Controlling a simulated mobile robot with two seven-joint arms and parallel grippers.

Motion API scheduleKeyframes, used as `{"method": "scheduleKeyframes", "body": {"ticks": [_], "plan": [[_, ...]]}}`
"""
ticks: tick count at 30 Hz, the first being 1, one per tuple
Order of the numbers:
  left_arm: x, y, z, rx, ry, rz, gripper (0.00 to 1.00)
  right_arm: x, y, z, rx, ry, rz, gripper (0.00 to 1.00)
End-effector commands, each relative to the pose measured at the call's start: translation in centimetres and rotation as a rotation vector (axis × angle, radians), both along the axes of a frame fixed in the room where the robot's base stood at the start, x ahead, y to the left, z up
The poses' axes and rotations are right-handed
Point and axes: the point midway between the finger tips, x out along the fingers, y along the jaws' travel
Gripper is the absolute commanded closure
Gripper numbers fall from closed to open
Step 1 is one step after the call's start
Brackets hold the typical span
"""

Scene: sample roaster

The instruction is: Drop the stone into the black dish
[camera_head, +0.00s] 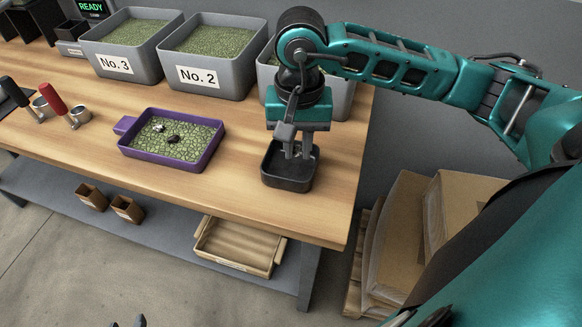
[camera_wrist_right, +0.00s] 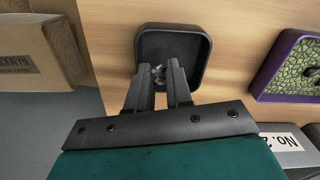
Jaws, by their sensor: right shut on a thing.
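The black dish (camera_head: 287,181) stands near the right end of the wooden bench. My right gripper (camera_head: 298,155) points down over it, its fingertips at or just inside the rim. In the right wrist view, the right gripper (camera_wrist_right: 163,78) is shut on a small grey stone (camera_wrist_right: 157,71), largely hidden between the fingers, with the dish (camera_wrist_right: 185,45) behind it. I cannot tell whether the stone touches the dish floor. Dark tips of my left gripper (camera_head: 129,322) show at the bottom edge of the head view; its opening is unclear.
A purple tray (camera_head: 191,166) of green beans lies left of the dish, with a pale piece (camera_head: 158,127) and a dark piece (camera_head: 173,139) on the beans. Grey bins No. 3 (camera_head: 122,83) and No. 2 (camera_head: 205,90) stand behind. Bare bench lies between tray and dish.

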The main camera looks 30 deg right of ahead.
Motion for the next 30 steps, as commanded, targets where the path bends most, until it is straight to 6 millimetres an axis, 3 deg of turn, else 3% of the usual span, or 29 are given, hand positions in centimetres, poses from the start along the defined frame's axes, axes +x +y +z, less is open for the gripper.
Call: {"method": "scheduleKeyframes", "body": {"ticks": [4, 14, 15, 21, 24, 30], "plan": [[0.2, 0.0, -0.9, 0.001, -0.003, 0.000, 0.57, 0.0, 0.0, -1.9, 0.001, 0.002, 0.001, 1.00], [0.2, 0.1, -0.9, 0.001, -0.004, 0.000, 0.57, 0.0, 0.0, -2.3, 0.001, 0.000, 0.002, 1.00], [0.2, 0.1, -0.9, 0.001, -0.003, 0.000, 0.57, 0.0, 0.0, -2.3, 0.001, 0.000, 0.002, 0.78], [0.2, 0.0, -1.0, 0.001, -0.003, 0.000, 0.57, 0.0, 0.0, -2.2, 0.001, 0.000, 0.002, 0.59], [0.2, 0.0, -1.0, 0.001, -0.003, 0.000, 0.57, 0.0, 0.0, -2.2, 0.001, 0.000, 0.002, 0.50], [0.1, 0.0, -1.0, 0.000, -0.001, 0.001, 0.57, 0.0, 0.0, -2.2, 0.001, 0.000, 0.002, 0.50]]}}
